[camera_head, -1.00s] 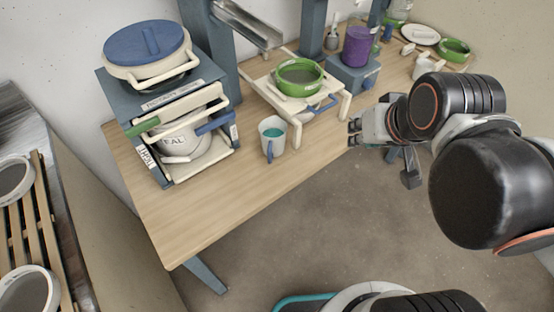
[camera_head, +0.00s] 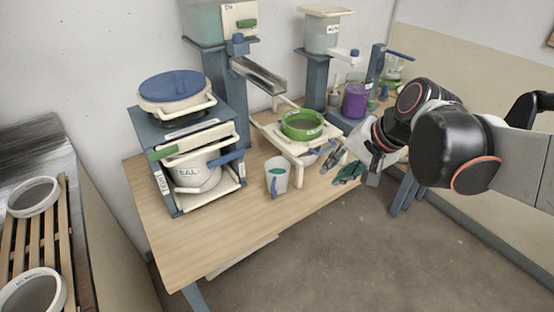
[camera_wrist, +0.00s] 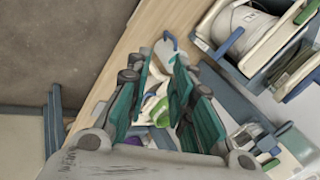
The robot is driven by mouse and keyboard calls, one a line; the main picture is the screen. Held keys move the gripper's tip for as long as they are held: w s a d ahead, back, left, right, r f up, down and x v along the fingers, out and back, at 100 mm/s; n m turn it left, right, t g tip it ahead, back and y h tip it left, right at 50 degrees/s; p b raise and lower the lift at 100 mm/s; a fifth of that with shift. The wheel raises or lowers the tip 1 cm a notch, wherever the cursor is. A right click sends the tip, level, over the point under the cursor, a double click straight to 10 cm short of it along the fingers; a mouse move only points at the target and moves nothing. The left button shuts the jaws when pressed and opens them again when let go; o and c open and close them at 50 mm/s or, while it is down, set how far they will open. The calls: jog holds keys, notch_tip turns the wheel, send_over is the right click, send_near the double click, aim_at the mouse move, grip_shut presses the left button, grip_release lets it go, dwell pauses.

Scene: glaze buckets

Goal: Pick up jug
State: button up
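The jug (camera_head: 277,178) is a small pale grey vessel with a blue handle and teal contents. It stands upright on the wooden bench, left of the white stand. My gripper (camera_head: 341,167) is at the bench's front edge, to the right of the jug and apart from it. In the wrist view my gripper (camera_wrist: 160,70) shows its teal fingers spread open with nothing held. The jug (camera_wrist: 164,50) appears beyond the fingertips there, partly hidden by them, with its blue handle at its top.
A white stand (camera_head: 297,150) bearing a green bowl (camera_head: 303,126) is right behind the jug. A blue rack (camera_head: 172,190) with lidded buckets is to its left. A purple container (camera_head: 355,101) stands farther right. The bench (camera_head: 215,240) is clear in front of the rack.

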jog(key=w+a+f+m+g+y+b, duration=0.1)
jog(key=w+a+f+m+y, duration=0.1)
jog(key=w+f+m+y, duration=0.5)
jog(key=w+a+f+g+b, duration=0.15)
jog(key=w+f, duration=0.25)
jog(key=w, duration=0.7)
jog(key=d+f+m+y, duration=0.1)
jog(key=f+y, duration=0.1)
jog(key=f, duration=0.4)
jog(key=w+f+m+g+y+b, duration=0.1)
jog(key=f+y, duration=0.1)
jog(key=f, duration=0.4)
jog(key=d+f+m+g+y+b, duration=0.1)
jog(key=f+y, duration=0.1)
jog(key=f, duration=0.4)
jog(key=shift+w+d+f+m+y, duration=0.3)
jog(key=shift+m+y, duration=0.1)
jog(key=b, duration=0.3)
send_near(273, 196)
jog(key=a, duration=0.3)
jog(key=a+r, duration=0.1)
jog(key=shift+w+a, duration=0.35)
jog(key=a+b, duration=0.2)
jog(key=a, duration=0.3)
jog(key=shift+a+f, duration=0.1)
grip_shut()
